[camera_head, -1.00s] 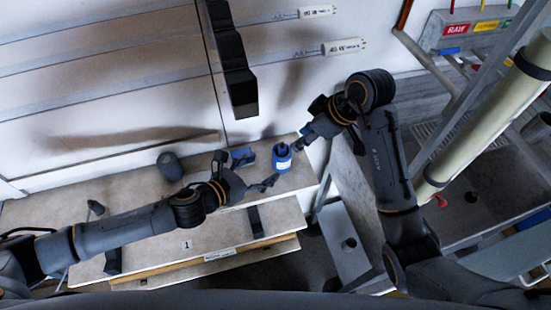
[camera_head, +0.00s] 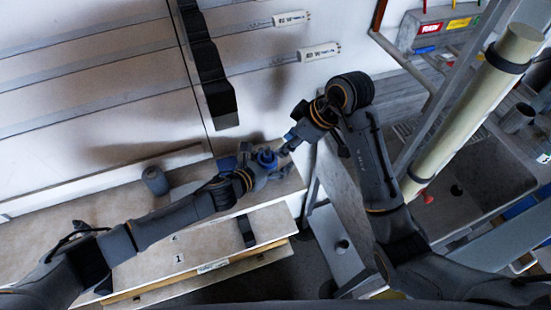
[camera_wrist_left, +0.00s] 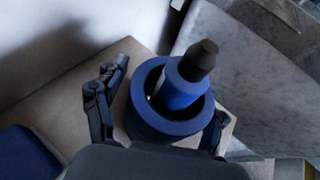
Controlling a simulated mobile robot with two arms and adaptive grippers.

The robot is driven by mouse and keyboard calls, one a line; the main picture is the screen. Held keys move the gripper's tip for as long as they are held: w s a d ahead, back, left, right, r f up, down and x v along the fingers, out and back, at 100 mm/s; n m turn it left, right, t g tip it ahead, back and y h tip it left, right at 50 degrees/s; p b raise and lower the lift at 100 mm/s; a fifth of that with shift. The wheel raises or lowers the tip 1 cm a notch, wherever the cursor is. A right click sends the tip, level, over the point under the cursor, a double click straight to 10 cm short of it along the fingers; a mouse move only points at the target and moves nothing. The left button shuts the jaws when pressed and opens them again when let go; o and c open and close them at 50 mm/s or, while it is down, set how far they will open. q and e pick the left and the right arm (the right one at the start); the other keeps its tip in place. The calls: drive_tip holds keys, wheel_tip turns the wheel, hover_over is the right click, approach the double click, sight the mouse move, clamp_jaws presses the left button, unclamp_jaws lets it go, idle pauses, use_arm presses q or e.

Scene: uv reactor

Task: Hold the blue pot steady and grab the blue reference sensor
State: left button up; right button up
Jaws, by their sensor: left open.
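The blue pot (camera_head: 267,157) stands on the light bench top near its right end, partly covered by my left gripper. In the left wrist view, the pot (camera_wrist_left: 163,128) is a thick blue ring, and the blue reference sensor (camera_wrist_left: 178,93) with a dark cap leans inside it. My left gripper (camera_head: 265,174) is open, with one finger on each side of the pot; whether they touch it is unclear. My right gripper (camera_head: 287,149) is just right of the pot, apart from the sensor; its fingers are too small to read.
A dark grey cup (camera_head: 155,180) stands left on the bench. A blue block (camera_head: 227,164) lies just left of the pot. A dark hanging bar (camera_head: 210,75) is behind it. A sink (camera_head: 460,190) and a long pale tube (camera_head: 475,110) are at the right.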

use_arm(q)
drive_tip(key=c, duration=1.3)
drive_tip(key=shift+c, duration=0.8)
